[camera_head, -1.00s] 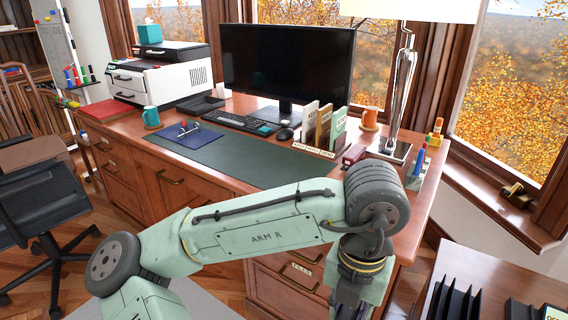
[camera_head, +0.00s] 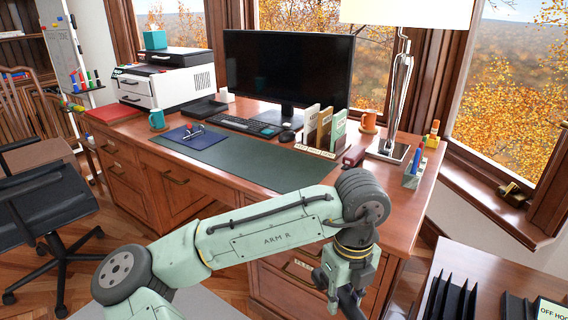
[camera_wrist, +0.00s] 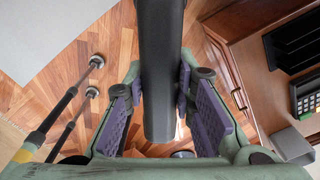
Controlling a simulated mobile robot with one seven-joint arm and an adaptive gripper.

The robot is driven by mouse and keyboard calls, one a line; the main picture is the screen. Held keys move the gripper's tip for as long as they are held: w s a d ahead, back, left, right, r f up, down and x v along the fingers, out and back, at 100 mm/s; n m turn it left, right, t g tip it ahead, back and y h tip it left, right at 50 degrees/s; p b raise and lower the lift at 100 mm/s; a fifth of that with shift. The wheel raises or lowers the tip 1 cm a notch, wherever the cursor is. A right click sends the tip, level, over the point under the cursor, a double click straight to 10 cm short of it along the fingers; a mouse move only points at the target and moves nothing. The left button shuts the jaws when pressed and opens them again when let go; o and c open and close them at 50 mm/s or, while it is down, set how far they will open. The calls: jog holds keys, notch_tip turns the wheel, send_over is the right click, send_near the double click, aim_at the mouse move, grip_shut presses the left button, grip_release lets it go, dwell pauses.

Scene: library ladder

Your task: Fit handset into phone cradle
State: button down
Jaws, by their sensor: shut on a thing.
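The black handset (camera_wrist: 160,75) is a long rounded bar running from the top of the wrist view down between my fingers. My gripper (camera_wrist: 163,118) is shut on it, with ribbed purple pads on either side. A unit with a keypad (camera_wrist: 306,95), probably the phone, is cut off at the right edge of the wrist view. Its cradle is not clearly visible. The handset is apart from this unit.
A wooden side table (camera_head: 485,262) at lower right carries a black file rack (camera_head: 449,300) and an "OFF HOOK" sign (camera_head: 552,310). The large desk (camera_head: 225,175) stands behind my arm, with a lamp (camera_head: 398,95) and monitor (camera_head: 288,70). Wooden floor lies below my gripper.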

aim_at(327, 290)
jog(key=w+a+f+n, duration=0.3)
jog(key=w+f+n, duration=0.2)
jog(key=f+n, duration=0.3)
jog(key=w+a+f+n, duration=0.4)
jog(key=f+n, duration=0.4)
jog(key=n, duration=0.2)
jog(key=w+a+f+n, duration=0.4)
jog(key=f+n, duration=0.4)
jog(key=n, duration=0.2)
jog(key=shift+w+f, duration=0.35)
jog(key=shift+w, duration=0.55)
